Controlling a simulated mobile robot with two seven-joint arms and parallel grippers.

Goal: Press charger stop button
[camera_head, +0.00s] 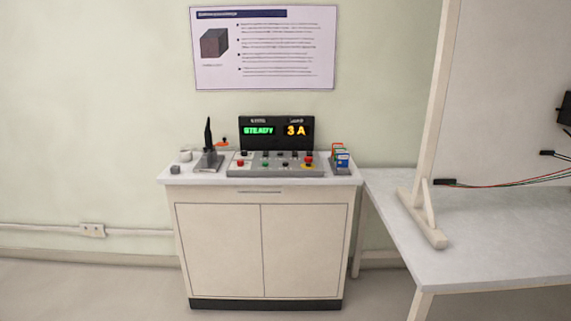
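The charger's grey control panel (275,170) sits on top of a white cabinet against the wall. The labels are too small to read, so I cannot tell which one is the stop button. Neither of my grippers is in view.
The white cabinet (262,245) also holds a dark upright tool (208,150) at left and a small rack (340,160) at right. A grey table (480,245) with a wooden-framed board (510,100) stands at right. The floor before the cabinet looks clear.

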